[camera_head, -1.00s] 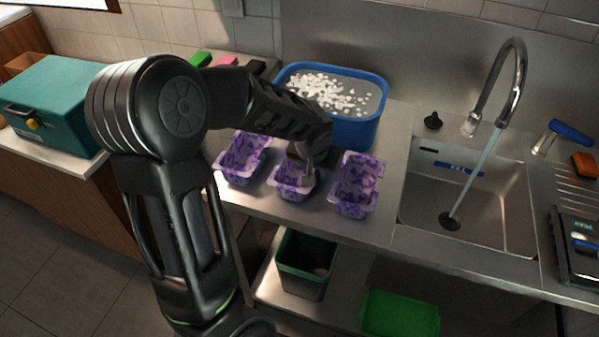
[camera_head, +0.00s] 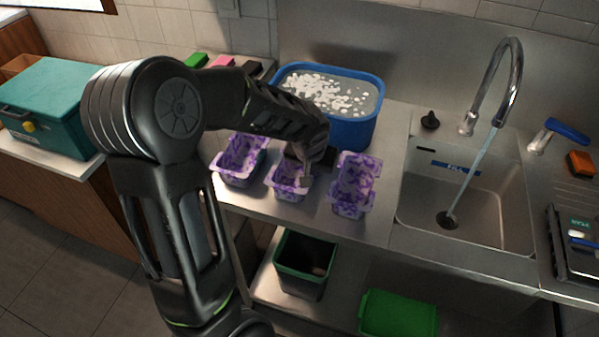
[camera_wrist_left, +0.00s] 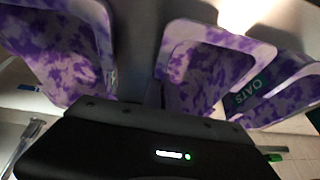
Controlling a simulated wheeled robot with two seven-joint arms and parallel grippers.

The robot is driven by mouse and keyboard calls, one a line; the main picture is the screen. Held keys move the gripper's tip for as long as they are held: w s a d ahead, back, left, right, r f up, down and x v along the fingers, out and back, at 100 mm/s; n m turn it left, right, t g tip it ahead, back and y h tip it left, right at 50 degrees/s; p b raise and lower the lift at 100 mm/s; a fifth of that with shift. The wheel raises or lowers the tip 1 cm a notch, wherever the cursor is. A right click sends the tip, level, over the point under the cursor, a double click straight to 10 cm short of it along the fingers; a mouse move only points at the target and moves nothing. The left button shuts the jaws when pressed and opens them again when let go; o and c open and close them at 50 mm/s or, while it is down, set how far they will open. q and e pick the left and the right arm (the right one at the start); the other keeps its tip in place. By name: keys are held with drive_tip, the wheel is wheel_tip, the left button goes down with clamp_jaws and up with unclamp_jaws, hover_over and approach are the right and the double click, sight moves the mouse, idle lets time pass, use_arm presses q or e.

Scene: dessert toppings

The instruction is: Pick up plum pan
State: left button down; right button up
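Three purple-and-white mottled pans stand in a row on the steel counter: a left pan (camera_head: 226,174), a middle pan (camera_head: 283,189) and a right pan (camera_head: 352,205). I cannot tell which is the plum pan. My left gripper (camera_head: 307,178) points down at the right side of the middle pan, with a finger close to or touching its wall. Whether its fingers are open or shut is not clear. In the left wrist view, mottled pans lie beyond my dark gripper body, and the rightmost pan (camera_wrist_left: 285,105) carries a green label reading OATS. My right gripper is not in view.
A blue tub (camera_head: 355,131) with water and white bits stands just behind the pans. A sink (camera_head: 480,205) with a running tap (camera_head: 511,80) is to the right. A teal box (camera_head: 50,105) is at left. Green bins (camera_head: 303,285) are below the counter.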

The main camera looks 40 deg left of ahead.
use_arm(q)
wheel_tip(320, 180, up, 10)
drive_tip(key=shift+r+b, duration=0.1)
drive_tip(key=shift+b, duration=0.4)
idle(0.5)
